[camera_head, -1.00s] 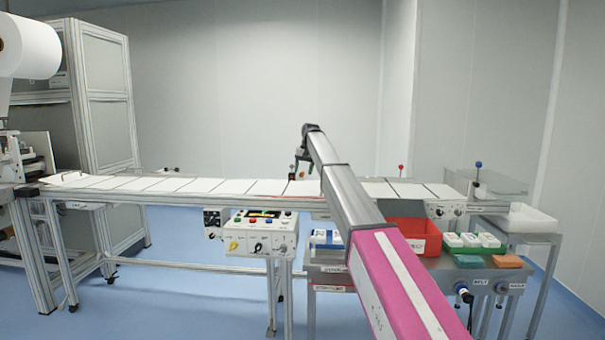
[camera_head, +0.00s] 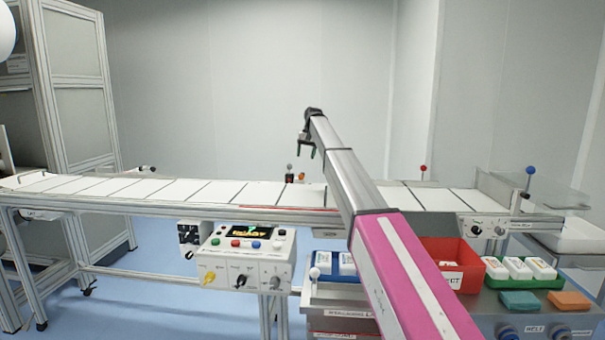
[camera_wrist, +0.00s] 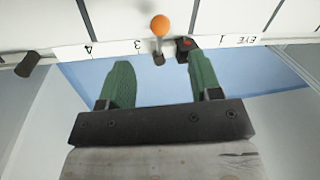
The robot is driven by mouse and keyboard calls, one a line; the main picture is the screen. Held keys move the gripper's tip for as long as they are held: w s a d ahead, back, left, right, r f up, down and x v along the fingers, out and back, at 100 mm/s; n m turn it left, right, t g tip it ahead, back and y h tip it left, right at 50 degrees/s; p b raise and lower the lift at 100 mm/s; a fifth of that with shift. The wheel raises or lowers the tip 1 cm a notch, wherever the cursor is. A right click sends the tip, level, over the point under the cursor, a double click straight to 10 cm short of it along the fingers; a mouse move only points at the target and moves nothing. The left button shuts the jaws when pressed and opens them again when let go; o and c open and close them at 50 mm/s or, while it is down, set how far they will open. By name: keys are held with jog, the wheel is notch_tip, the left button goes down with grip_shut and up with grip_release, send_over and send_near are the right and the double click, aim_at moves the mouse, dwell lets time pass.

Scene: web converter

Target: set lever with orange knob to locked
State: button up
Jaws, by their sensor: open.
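In the wrist view the lever's round orange knob (camera_wrist: 160,25) sits on a thin stem with a dark foot, at the edge of the white panelled conveyor bed. My gripper (camera_wrist: 160,68) is open and empty, its two green fingers apart. The knob shows between and beyond the fingertips, and no contact is visible. In the head view my gripper (camera_head: 308,148) is above the far side of the conveyor. Small parts near there are too small to tell apart surely. I cannot read a locked mark.
A small black block with a red spot (camera_wrist: 186,46) stands close beside the lever, on a numbered strip (camera_wrist: 110,47). A red-knobbed lever (camera_head: 423,170) and a blue-knobbed lever (camera_head: 530,172) stand farther right. A control box (camera_head: 248,255) hangs at the conveyor's front.

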aim_at(301, 176)
jog(key=f, duration=0.3)
jog(key=a+f, duration=0.1)
jog(key=f, duration=0.3)
jog(key=a+f, duration=0.1)
jog(key=f, duration=0.2)
jog(key=shift+w+f, duration=0.15)
jog(key=shift+f, duration=0.15)
grip_shut()
